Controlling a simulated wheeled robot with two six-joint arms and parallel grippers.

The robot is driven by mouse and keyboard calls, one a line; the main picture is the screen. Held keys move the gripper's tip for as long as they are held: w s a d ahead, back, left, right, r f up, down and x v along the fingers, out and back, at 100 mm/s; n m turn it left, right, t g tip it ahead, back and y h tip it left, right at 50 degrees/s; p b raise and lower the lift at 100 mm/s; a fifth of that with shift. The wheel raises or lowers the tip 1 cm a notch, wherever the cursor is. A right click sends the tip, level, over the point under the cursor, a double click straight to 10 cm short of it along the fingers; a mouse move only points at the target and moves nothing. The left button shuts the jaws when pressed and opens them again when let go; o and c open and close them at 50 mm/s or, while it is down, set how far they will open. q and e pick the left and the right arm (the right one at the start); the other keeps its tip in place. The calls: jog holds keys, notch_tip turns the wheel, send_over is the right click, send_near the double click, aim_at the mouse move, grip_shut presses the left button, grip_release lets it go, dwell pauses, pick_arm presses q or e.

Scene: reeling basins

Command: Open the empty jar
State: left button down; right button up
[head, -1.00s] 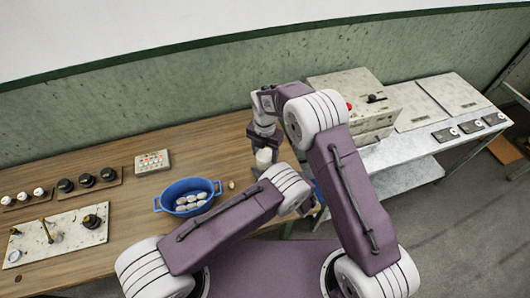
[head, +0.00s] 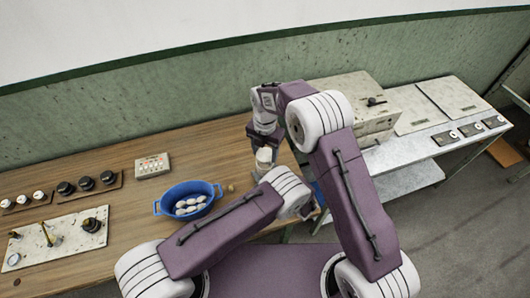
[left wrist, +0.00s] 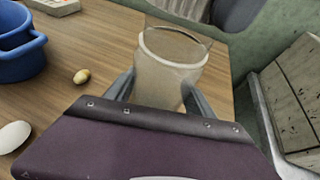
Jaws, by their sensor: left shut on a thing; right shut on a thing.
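The jar (left wrist: 168,80) stands between the fingers of my left gripper (left wrist: 160,92) in the left wrist view, pale and cloudy with a light rim. A clear glass piece, seemingly its lid (left wrist: 178,40), shows above the rim; I cannot tell whether they touch. Dark parts of my right gripper show beyond it at the top edge. In the head view, my right gripper (head: 265,143) comes down over the jar (head: 264,157) and is shut at its top, apparently on the lid. My left forearm hides the left gripper and the jar's lower part there.
A blue basin (head: 162,209) with several white cocoons stands left of the jar. A small yellowish cocoon (left wrist: 81,77) lies on the wooden table between them. A button box (head: 152,165) and rows of knobs are farther left. A grey box (head: 345,95) stands to the right.

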aim_at(265, 154)
notch_tip(265, 154, up, 4)
jog(key=shift+f, duration=0.1)
pick_arm(q)
jog(key=shift+c, duration=1.3)
grip_release()
pick_arm(e)
jog(key=shift+r+p, duration=0.9)
pick_arm(q)
jog(key=v, duration=1.2)
